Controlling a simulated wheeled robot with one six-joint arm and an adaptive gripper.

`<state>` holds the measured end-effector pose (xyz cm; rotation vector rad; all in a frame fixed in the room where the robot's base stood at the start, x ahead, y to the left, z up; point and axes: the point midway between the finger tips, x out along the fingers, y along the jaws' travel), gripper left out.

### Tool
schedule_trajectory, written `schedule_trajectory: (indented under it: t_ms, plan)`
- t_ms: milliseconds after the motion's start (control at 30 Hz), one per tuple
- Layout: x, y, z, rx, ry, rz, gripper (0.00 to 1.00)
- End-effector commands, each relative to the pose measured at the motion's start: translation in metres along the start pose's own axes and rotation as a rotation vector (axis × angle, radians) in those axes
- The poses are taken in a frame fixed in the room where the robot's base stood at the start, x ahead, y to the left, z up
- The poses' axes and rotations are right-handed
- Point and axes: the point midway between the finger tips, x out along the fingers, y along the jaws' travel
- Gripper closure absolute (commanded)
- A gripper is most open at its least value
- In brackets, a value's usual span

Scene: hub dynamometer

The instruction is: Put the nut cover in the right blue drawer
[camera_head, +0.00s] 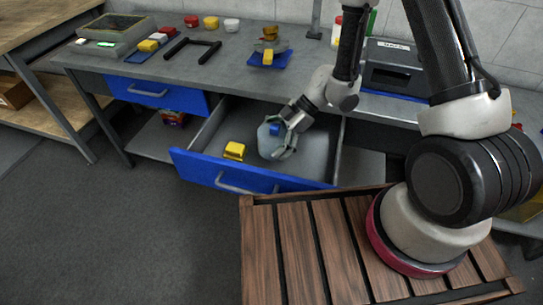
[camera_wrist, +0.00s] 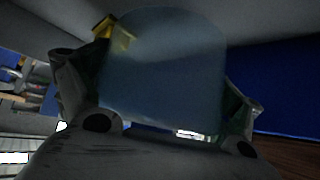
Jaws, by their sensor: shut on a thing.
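The right blue drawer (camera_head: 220,178) is pulled open under the workbench. My gripper (camera_head: 279,150) reaches down into the right part of its opening. It is shut on a pale grey-blue rounded piece, which I take to be the nut cover (camera_wrist: 165,65). In the wrist view the piece fills the space between my two fingers and hides most of what lies beyond.
A yellow block (camera_head: 234,151) lies in the drawer, left of my gripper. The left blue drawer (camera_head: 150,92) is shut.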

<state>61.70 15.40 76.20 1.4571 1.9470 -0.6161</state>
Motion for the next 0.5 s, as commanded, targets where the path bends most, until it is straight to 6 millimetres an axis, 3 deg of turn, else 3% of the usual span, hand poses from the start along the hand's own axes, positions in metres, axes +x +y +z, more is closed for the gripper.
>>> schedule_trajectory:
  t_ms: [100, 500]
  plan:
    - [0.016, -0.001, 0.015, 0.003, 0.000, -0.003, 0.37]
    - [0.052, 0.000, 0.050, 0.002, -0.001, 0.000, 0.37]
